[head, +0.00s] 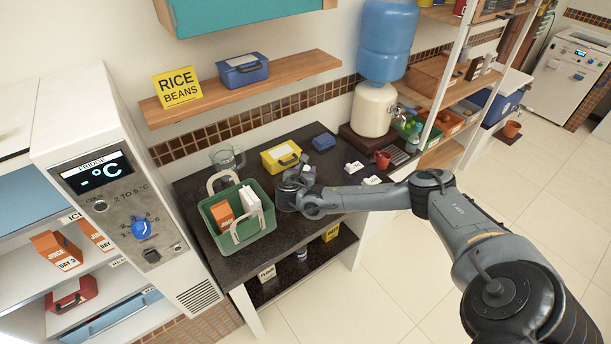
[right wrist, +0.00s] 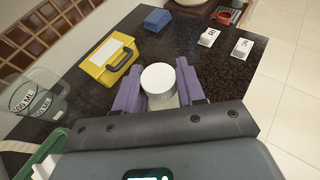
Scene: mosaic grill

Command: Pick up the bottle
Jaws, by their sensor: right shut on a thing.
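A bottle with a round white cap (right wrist: 158,79) stands between the purple fingers of my right gripper (right wrist: 158,98) in the right wrist view. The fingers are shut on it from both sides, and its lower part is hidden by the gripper. In the head view my right gripper (head: 300,180) is low over the dark counter, just right of the green basket, and largely hides the bottle. I cannot tell whether the bottle touches the counter. My left gripper is not in view.
The green basket (head: 222,241) holds cartons. A yellow case (head: 281,157), a blue box (head: 324,141) and a clear jug (head: 227,157) stand on the dark counter (head: 290,236). A wooden shelf (head: 311,64) runs above.

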